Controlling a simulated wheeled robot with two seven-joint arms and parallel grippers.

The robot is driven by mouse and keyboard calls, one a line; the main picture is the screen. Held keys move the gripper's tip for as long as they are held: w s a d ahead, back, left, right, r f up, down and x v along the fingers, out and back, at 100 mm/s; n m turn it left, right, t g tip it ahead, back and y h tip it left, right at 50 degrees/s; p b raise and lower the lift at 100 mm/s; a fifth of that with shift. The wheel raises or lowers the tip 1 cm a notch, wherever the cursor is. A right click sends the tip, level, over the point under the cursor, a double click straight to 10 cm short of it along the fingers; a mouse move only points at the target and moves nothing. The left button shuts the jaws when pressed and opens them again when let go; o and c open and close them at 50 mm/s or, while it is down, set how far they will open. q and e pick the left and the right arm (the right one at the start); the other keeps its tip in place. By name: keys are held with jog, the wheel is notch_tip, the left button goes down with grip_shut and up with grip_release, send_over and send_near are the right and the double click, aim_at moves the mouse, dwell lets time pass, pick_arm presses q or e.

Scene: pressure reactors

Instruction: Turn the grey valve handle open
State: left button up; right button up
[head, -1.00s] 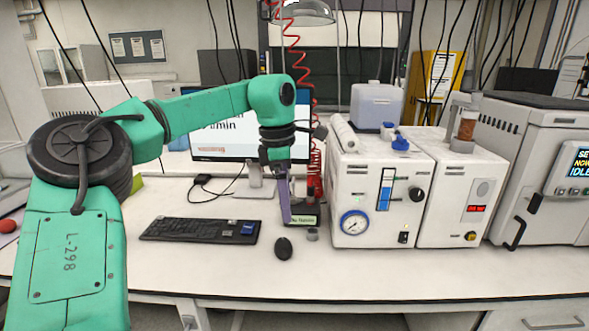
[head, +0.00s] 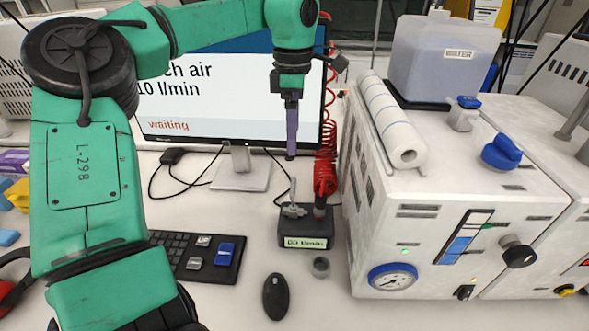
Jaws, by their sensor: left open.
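The grey valve handle (head: 294,209) sits on top of a small dark valve block (head: 306,236) on the bench. The block's front label seems to read 05 l/min. A red coiled hose (head: 325,172) comes down to the block's right side. My left gripper (head: 291,155) points down above the handle, apart from it, in front of the monitor. It is seen edge-on, so its fingers overlap; it is open and holds nothing visible. My right gripper is not in view.
The monitor (head: 230,105) stands behind my gripper and shows "waiting". A white box with a pressure gauge (head: 392,277) stands right of the block. Bench left of the block is partly clear.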

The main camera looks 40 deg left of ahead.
pick_arm(q)
send_over(293, 185)
jog(key=f, duration=0.3)
jog(key=f+p, duration=0.1)
jog(key=f, duration=0.1)
jog(key=shift+s+d+f, duration=0.1)
jog(key=shift+s+d, duration=0.15)
jog(key=shift+s, duration=0.15)
jog(key=f, duration=0.5)
jog(key=w+f+p, duration=0.1)
jog(key=f, duration=0.1)
jog(key=shift+a+f, duration=0.25)
jog(key=shift+a, duration=0.1)
jog(key=shift+s+d+f, duration=0.1)
jog(key=shift+f, duration=0.05)
jog(key=shift+s, duration=0.1)
jog(key=c, duration=1.2)
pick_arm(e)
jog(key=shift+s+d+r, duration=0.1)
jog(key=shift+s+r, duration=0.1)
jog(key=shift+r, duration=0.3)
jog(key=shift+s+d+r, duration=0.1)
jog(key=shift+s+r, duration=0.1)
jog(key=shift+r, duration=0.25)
